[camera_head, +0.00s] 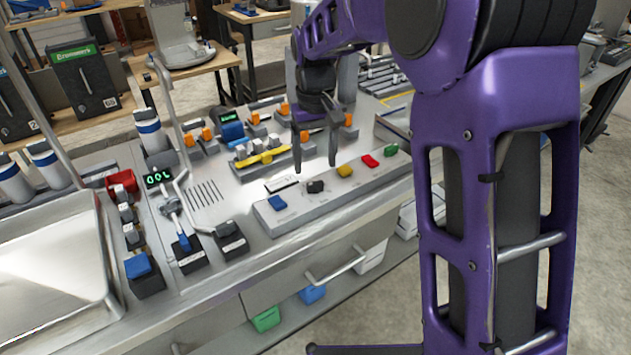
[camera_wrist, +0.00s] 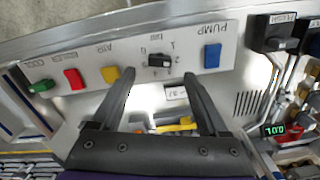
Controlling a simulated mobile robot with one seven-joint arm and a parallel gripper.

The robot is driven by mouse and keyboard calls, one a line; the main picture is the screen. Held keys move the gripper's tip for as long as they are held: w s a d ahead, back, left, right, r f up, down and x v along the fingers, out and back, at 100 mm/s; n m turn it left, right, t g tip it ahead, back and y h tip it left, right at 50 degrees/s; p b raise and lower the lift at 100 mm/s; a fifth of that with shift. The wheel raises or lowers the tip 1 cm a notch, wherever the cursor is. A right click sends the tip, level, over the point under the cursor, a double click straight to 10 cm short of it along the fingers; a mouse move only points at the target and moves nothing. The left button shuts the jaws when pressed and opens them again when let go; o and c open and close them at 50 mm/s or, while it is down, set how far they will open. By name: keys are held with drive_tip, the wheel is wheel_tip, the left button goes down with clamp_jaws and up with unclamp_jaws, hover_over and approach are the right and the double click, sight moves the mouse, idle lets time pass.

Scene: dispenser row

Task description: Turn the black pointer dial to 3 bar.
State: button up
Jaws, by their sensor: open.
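The black pointer dial (camera_head: 316,186) sits on a light grey control panel (camera_head: 300,212), between a blue button (camera_head: 277,202) and a yellow button (camera_head: 344,171). In the wrist view the dial (camera_wrist: 159,60) shows upside down with small marks around it. They are too small to read surely, so I cannot tell its setting. My gripper (camera_head: 315,164) is open and empty, pointing down above the dial. In the wrist view its fingertips (camera_wrist: 159,74) lie either side of the dial, apart from it.
Red (camera_head: 370,161) and green (camera_head: 391,150) buttons continue along the panel to the right. Behind stand orange-topped parts and a yellow-handled piece (camera_head: 262,157). Left are black switch boxes (camera_head: 231,240), a green-digit display (camera_head: 158,177) and a metal tray (camera_head: 50,262).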

sight(315, 183)
wheel_tip(315, 183, down, 6)
idle(0.4)
clamp_jaws()
